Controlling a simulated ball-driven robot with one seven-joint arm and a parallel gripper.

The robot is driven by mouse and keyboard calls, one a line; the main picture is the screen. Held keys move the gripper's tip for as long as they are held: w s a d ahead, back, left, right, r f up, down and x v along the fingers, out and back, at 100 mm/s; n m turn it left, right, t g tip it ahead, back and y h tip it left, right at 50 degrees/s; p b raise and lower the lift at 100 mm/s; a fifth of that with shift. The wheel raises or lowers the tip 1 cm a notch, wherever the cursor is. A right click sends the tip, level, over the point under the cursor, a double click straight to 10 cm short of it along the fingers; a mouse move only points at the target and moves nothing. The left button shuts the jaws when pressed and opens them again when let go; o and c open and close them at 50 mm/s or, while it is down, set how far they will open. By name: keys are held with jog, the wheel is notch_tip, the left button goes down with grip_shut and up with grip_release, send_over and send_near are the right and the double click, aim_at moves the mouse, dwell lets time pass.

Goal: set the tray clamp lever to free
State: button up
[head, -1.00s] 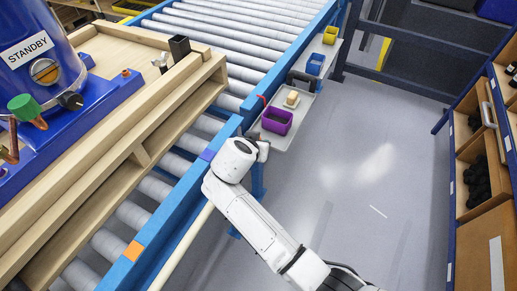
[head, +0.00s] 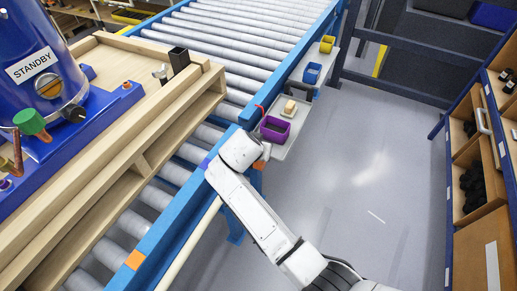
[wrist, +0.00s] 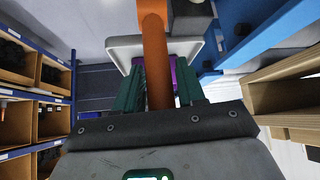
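The tray clamp lever is an orange bar (wrist: 156,62) in the wrist view, with a rounded end beside a dark block (wrist: 190,14). It runs between the two teal fingers of my gripper (wrist: 160,82). A strip of purple shows between the bar and the right finger, so the fingers look open around it; contact on the left is unclear. In the head view my gripper is mostly hidden behind my white arm end, beside the blue conveyor rail (head: 180,212). A little orange (head: 259,164) shows there. The grey tray (head: 285,145) hangs just beyond.
The tray carries a purple bin (head: 275,129) and a tan block (head: 290,107). Blue (head: 312,73) and yellow (head: 327,44) bins stand farther along. A wooden pallet (head: 130,150) with a blue machine is at left, shelving (head: 480,195) at right. Open floor lies between.

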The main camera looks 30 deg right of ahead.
jog(key=shift+o, duration=1.1)
jog(key=shift+a+r, duration=0.1)
jog(key=b+v, duration=0.1)
jog(key=v, duration=0.9)
jog(key=shift+s+r, duration=0.15)
jog(key=shift+r, duration=0.1)
jog(key=s+d+f+n+g+y, duration=0.1)
jog(key=s+f, duration=0.3)
jog(key=s, duration=0.7)
jog(key=s+d+f+n+g+y, duration=0.2)
jog(key=s+d+f+n, duration=0.2)
jog(key=s, duration=0.6)
jog(key=s+d+f+n+g+y, duration=0.1)
jog(key=s+d+f+n+y, duration=0.1)
jog(key=s, duration=0.9)
notch_tip(320, 180, down, 3)
jog(key=shift+s+d+r+n+g, duration=0.1)
jog(key=shift+s+d+n+g, duration=0.3)
jog(key=shift+d, duration=0.1)
